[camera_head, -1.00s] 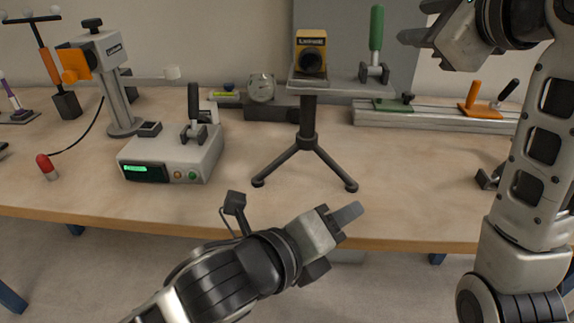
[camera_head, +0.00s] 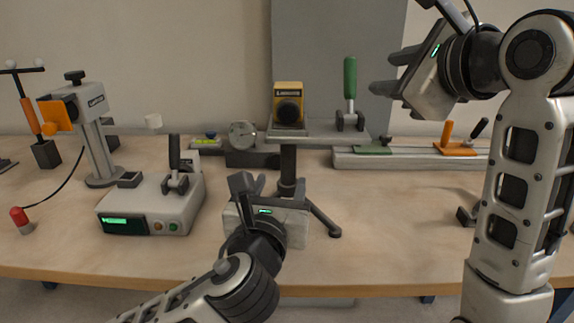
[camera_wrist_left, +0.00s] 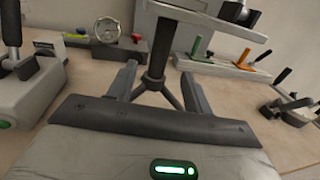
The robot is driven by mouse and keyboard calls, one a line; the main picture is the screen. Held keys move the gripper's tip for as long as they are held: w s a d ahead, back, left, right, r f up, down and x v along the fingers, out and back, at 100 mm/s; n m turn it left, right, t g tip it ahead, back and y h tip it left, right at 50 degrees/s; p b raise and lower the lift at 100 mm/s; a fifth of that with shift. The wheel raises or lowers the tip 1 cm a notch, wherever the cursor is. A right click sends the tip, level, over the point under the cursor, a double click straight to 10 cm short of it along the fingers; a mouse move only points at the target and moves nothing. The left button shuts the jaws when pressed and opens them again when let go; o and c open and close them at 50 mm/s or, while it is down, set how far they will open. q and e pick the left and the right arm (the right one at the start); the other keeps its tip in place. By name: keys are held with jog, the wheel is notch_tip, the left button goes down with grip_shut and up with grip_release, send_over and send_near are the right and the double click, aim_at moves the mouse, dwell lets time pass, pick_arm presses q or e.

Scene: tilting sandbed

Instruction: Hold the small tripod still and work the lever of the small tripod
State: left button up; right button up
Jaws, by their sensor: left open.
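The small tripod (camera_head: 287,160) stands upright on the bench, with a dark column, splayed legs and a grey top plate. Its lever (camera_head: 350,78) has a green upright handle on a dark base at the plate's right end. My left gripper (camera_head: 272,198) is low in front of the tripod and hides part of its legs. In the left wrist view, my left gripper (camera_wrist_left: 158,74) is open, its fingers spread to either side of the tripod's column (camera_wrist_left: 160,45); I cannot tell whether they touch it. My right gripper (camera_head: 384,72) is open and empty, right of the green handle.
A yellow camera-like box (camera_head: 288,105) sits on the tripod's plate, left of the lever. A grey box with a black lever (camera_head: 150,205) stands to the left. A rail (camera_head: 410,159) with orange and green clamps lies behind on the right. A round dial (camera_head: 242,135) is behind.

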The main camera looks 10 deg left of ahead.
aim_at(287, 167)
pick_arm(q)
jog(key=w, duration=0.8)
jog(key=shift+w+a, duration=0.15)
jog(key=shift+w, duration=0.15)
grip_shut()
pick_arm(e)
jog(key=shift+w+f, duration=0.1)
jog(key=shift+w, duration=0.1)
grip_shut()
pick_arm(q)
jog(key=shift+f, duration=0.1)
pick_arm(e)
jog(key=w+d+f+n+g+y, duration=0.1)
jog(key=w+d+n+g+y, duration=0.2)
jog(key=w+n, duration=0.3)
jog(key=w+d+f+n+g+y, duration=0.2)
jog(key=w+d+n+g+y, duration=0.1)
jog(key=w+n+g+y, duration=0.1)
jog(key=shift+w+d+f+n+g+y, duration=0.15)
jog(key=shift+w+n+g+y, duration=0.15)
jog(key=shift+w+n+g, duration=0.55)
jog(key=shift+w+n+t, duration=0.1)
jog(key=shift+n+t, duration=0.15)
jog(key=shift+n, duration=0.1)
